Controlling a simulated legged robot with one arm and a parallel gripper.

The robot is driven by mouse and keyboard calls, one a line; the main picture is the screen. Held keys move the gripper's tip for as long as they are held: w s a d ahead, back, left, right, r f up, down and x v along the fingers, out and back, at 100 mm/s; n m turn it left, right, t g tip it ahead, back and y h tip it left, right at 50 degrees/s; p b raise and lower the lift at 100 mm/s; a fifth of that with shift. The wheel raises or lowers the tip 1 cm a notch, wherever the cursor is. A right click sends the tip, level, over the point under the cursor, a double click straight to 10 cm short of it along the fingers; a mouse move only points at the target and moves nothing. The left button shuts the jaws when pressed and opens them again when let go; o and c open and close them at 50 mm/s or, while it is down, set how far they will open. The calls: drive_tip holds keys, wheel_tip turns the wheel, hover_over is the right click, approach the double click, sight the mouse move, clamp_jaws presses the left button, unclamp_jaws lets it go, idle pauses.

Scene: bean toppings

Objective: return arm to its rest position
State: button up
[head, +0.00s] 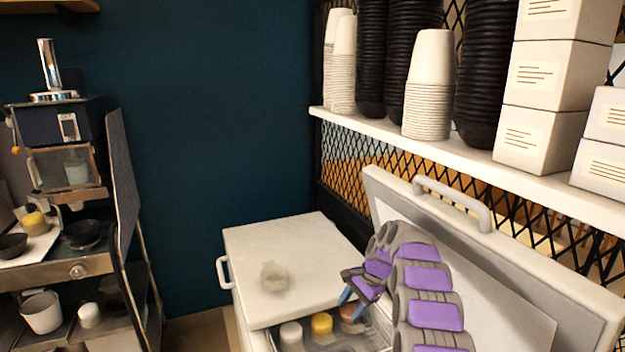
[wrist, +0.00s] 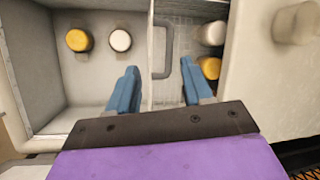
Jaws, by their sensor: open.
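My gripper (head: 353,302) is at the end of my grey and purple arm, over the open part of a white chest. In the wrist view its two blue fingers (wrist: 157,88) are spread, with nothing between them. Below and around them are the chest's open compartments. One grey handle (wrist: 165,52) shows just beyond and between the fingertips. The arm reaches in from the lower right of the head view and hides part of the opening.
Jars with white (head: 291,333), yellow (head: 322,323) and reddish (head: 352,312) tops sit in the opening. A pale, blurred jar (head: 274,277) stands on the closed lid (head: 310,240). The raised lid (head: 590,300) and cup shelf (head: 470,160) are close to my arm. A machine cart (head: 60,265) stands left.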

drive_tip(key=s+a+r+n+h, duration=0.15)
drive_tip(key=s+r, duration=0.25)
drive_tip(key=s, duration=0.4)
drive_tip(key=s+d+r+n+g, duration=0.1)
drive_tip(key=s+r+n, duration=0.1)
drive_tip(key=s+r, duration=0.4)
drive_tip(key=s+a+r+n+h, duration=0.1)
drive_tip(key=s+r+n, duration=0.15)
drive_tip(key=s, duration=0.65)
drive_tip(key=s+d+f+n+h, duration=0.1)
drive_tip(key=s+d+n, duration=0.1)
drive_tip(key=s, duration=1.3)
drive_tip(key=s+d+f+n+h, duration=0.1)
drive_tip(key=s+d+n, duration=0.1)
drive_tip(key=s, duration=1.3)
drive_tip(key=shift+s+d+f+n+g, duration=0.2)
drive_tip(key=shift+s+d+n+g, duration=0.05)
drive_tip(key=shift+n+g, duration=0.05)
